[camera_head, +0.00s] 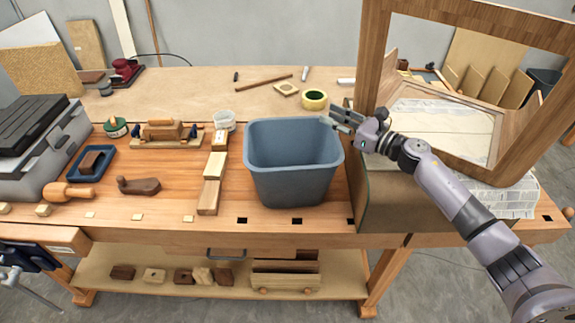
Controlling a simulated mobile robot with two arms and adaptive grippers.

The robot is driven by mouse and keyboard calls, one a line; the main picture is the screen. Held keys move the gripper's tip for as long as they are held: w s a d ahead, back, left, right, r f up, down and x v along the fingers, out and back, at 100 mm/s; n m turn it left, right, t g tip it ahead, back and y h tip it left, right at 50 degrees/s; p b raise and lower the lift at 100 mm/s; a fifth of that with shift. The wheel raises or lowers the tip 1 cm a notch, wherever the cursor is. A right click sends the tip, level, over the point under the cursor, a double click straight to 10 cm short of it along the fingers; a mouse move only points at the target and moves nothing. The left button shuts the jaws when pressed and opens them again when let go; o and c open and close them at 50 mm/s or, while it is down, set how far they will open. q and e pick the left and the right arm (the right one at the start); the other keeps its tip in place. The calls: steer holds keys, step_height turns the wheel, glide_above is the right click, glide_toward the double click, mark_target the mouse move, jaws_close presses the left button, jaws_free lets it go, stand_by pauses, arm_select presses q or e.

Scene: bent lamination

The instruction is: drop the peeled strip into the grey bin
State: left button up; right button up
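The grey bin (293,178) stands upright on the wooden workbench near its front edge, a little right of the middle. It looks blue-grey and I see no strip inside it; part of its floor is hidden by the front wall. My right gripper (333,116) comes in from the right, with its fingertips at the bin's back right rim. Its fingers look spread apart, with nothing seen between them. I cannot make out the peeled strip anywhere. My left gripper is not in view.
A wooden frame (373,60) stands upright at the right, close beside my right arm. A yellow tape roll (314,99) lies behind the bin. Wooden blocks (212,180) and a small clear cup (224,120) are left of it. Several tools lie farther left.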

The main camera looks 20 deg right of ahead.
steer(key=v, duration=1.2)
